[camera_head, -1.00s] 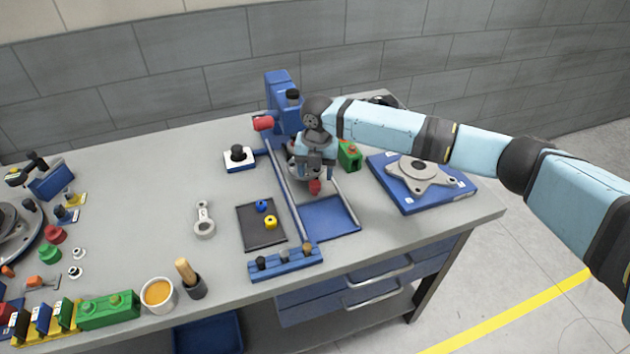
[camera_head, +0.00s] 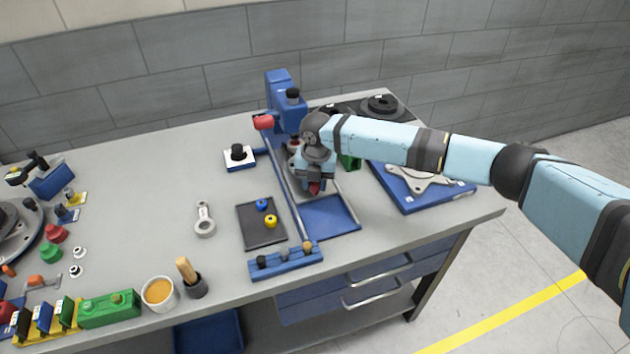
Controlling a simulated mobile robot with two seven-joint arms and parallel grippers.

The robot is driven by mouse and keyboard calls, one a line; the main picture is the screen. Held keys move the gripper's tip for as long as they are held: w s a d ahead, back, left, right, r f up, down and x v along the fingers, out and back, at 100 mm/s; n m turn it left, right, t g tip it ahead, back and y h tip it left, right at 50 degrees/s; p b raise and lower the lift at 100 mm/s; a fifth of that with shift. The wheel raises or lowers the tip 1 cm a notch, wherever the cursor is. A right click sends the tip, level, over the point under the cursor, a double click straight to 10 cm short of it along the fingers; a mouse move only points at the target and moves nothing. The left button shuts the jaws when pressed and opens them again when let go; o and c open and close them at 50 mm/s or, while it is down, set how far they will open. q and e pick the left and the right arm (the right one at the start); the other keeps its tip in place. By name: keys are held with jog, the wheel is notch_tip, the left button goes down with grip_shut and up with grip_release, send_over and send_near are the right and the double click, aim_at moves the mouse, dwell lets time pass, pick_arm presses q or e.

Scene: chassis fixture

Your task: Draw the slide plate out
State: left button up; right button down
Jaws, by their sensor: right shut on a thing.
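The blue slide fixture (camera_head: 325,218) has a blue bed with two long metal rails and a blue upright at its far end. The grey slide plate (camera_head: 295,184) sits between the rails, mostly hidden under my right gripper. A red knob (camera_head: 314,189) shows at its near end, between the fingers. My right gripper (camera_head: 315,185) points down, shut on this red knob. The near part of the bed is bare. My left gripper is not in view.
A dark tray (camera_head: 254,236) with blue and yellow pieces lies left of the fixture. A blue holder with several pegs (camera_head: 286,262) stands at its near end. A blue base with a grey flange (camera_head: 428,196) lies to the right. The table between the wrench (camera_head: 204,219) and tray is clear.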

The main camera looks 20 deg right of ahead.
jog(key=s+p, duration=0.2)
jog(key=s, duration=0.1)
jog(key=s+p, duration=0.4)
jog(key=s, duration=0.1)
jog(key=shift+s+d+r, duration=0.25)
jog(key=shift+s, duration=0.05)
jog(key=shift+s+f+p, duration=0.1)
jog(key=shift+s+p, duration=0.2)
jog(key=shift+p, duration=0.05)
jog(key=shift+f, duration=0.15)
jog(key=c, duration=0.8)
grip_release()
jog(key=shift+s, duration=0.15)
